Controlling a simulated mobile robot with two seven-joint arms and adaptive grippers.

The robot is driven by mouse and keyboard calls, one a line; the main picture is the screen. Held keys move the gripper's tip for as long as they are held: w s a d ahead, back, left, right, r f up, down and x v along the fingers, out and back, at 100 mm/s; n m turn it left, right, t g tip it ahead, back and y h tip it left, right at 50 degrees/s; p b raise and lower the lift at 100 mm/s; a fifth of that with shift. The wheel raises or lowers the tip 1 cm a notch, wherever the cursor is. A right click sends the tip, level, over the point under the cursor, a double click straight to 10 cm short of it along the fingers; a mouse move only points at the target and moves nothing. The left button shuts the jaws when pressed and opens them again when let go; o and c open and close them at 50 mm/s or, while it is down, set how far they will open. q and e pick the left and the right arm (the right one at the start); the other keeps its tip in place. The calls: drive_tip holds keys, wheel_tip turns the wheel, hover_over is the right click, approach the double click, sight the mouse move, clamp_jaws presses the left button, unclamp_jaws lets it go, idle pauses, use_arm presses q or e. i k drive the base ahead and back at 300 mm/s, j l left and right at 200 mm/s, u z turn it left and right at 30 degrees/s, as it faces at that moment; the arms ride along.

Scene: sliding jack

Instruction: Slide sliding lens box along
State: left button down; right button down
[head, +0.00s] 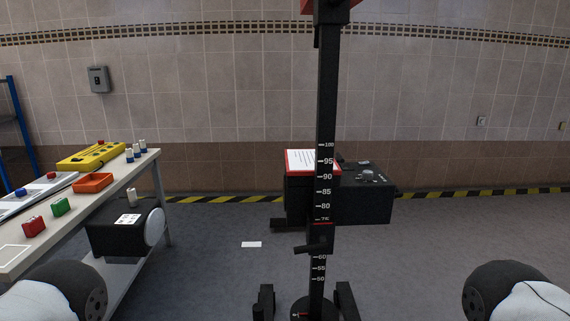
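The sliding lens box (366,204) is black with red trim, and a white printed sheet lies on its top left part. It sits behind an upright black post (326,110) marked with a white number scale, which hides part of the box. A red line (321,223) crosses the post just below the 75 mark. A dark handle (313,248) sticks out to the left below it. Neither of my grippers is in view; only parts of my arms show at the bottom left and bottom right corners, apart from the box and post.
The post stands on a low black wheeled base (265,302). At left, a workbench (16,258) holds a yellow case (91,156), an orange tray (93,182) and small parts. A black device (118,238) sits under it. Floor to the right is clear.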

sight(355, 201)
drive_tip(key=i+l+u, duration=0.1)
drive_tip(key=l, duration=0.55)
drive_tip(key=i+l+u, duration=0.15)
drive_tip(key=l, duration=0.5)
drive_tip(key=i+l+u, duration=0.1)
drive_tip(key=l, duration=0.55)
drive_tip(key=i+l+u, duration=0.1)
drive_tip(key=l, duration=0.6)
drive_tip(key=i+l+u, duration=0.1)
drive_tip(key=l, duration=0.55)
drive_tip(key=i, duration=0.1)
